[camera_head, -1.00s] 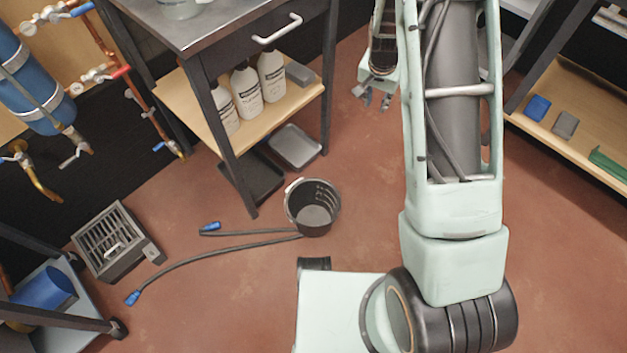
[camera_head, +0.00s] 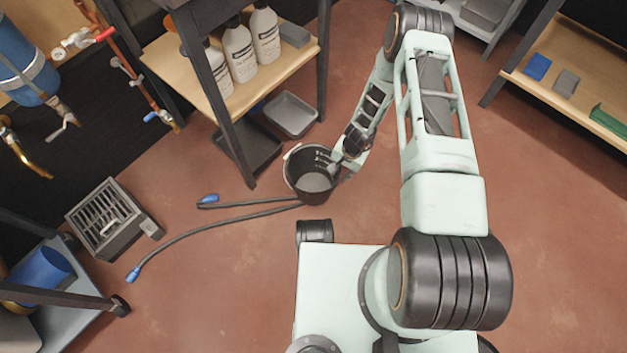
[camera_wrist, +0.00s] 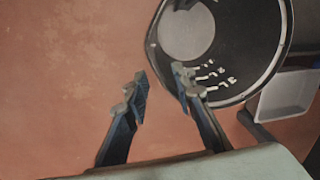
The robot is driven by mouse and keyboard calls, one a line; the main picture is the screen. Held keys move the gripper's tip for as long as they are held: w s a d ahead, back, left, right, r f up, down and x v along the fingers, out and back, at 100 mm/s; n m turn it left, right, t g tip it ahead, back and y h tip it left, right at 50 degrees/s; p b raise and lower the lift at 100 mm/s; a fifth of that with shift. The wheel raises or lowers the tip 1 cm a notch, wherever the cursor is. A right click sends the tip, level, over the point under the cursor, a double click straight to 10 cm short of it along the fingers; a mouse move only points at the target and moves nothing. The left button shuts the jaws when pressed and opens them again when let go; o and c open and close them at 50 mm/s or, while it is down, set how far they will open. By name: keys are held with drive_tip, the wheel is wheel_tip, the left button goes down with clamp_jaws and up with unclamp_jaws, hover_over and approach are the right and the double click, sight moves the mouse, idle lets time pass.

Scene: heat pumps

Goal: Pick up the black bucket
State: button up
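The black bucket (camera_head: 308,183) stands upright on the red-brown floor, with white level marks inside its wall. In the wrist view its open top (camera_wrist: 240,50) fills the upper right, and its pale round bottom shows. My gripper (camera_wrist: 160,82) is open, with a clear gap between its two fingers. The bucket's near rim lies just beyond and between the fingertips, and the right fingertip overlaps the bucket's inside in the picture. I cannot tell whether it touches. In the head view my gripper (camera_head: 338,160) is at the bucket's right rim, partly hidden.
A dark hose with blue ends (camera_head: 205,222) lies left of the bucket. Grey trays (camera_head: 290,115) lie under the bench with white bottles (camera_head: 240,50). A slatted metal box (camera_head: 107,218) stands at the left. The floor right of my arm is clear.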

drive_tip(key=f+b, duration=0.1)
drive_tip(key=f, duration=0.1)
drive_tip(key=f+b, duration=0.1)
drive_tip(key=f, duration=0.1)
drive_tip(key=a+f+b, duration=0.1)
drive_tip(key=f, duration=0.2)
clamp_jaws()
idle(0.4)
